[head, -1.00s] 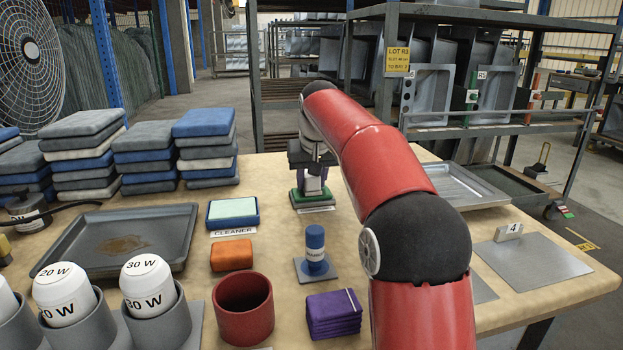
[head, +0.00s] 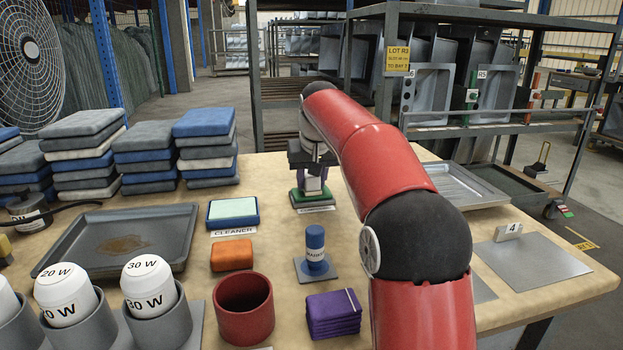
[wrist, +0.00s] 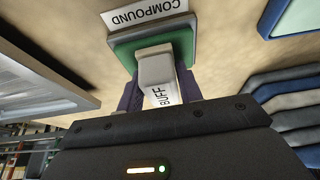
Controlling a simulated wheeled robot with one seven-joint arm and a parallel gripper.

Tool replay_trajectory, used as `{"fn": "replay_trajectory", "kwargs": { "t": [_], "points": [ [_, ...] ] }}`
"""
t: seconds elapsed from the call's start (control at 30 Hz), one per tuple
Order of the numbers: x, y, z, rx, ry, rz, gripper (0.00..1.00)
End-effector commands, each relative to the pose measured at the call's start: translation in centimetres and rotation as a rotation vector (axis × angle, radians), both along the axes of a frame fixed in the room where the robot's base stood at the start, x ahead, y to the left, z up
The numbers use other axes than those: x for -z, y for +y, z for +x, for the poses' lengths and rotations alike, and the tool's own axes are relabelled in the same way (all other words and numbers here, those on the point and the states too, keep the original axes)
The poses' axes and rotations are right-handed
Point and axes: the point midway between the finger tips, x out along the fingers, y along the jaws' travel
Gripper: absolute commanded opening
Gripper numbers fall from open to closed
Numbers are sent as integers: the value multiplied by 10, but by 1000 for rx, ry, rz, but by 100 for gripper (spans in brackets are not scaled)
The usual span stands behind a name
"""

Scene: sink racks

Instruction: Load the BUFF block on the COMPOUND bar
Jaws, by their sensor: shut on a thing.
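The BUFF block (wrist: 158,72) is pale, with BUFF written on its side. My gripper (wrist: 160,88) is shut on it, one dark purple finger on each side. The COMPOUND bar (wrist: 184,44) is a green slab on a grey base, next to a white COMPOUND label (wrist: 145,14). The block's far end is over the middle of the green face; I cannot tell whether it touches. In the head view my gripper (head: 312,180) points down over the green bar (head: 299,198) at the back of the table, and the block is mostly hidden.
A CLEANER pad (head: 233,211), an orange block (head: 232,256), a blue cylinder (head: 315,244), purple cloths (head: 334,313) and a red cup (head: 243,305) stand nearer. A dark tray (head: 75,260) and stacked pads (head: 205,150) are left. A metal tray (head: 470,188) is right.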

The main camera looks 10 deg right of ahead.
Motion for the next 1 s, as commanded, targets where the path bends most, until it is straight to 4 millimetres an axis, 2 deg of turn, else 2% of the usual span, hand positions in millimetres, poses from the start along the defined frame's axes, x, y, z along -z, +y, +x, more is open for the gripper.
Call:
{"fn": "replay_trajectory", "kwargs": {
  "t": [1.0],
  "points": [
    [-71,0,0,0,1,0,18]
  ]
}}
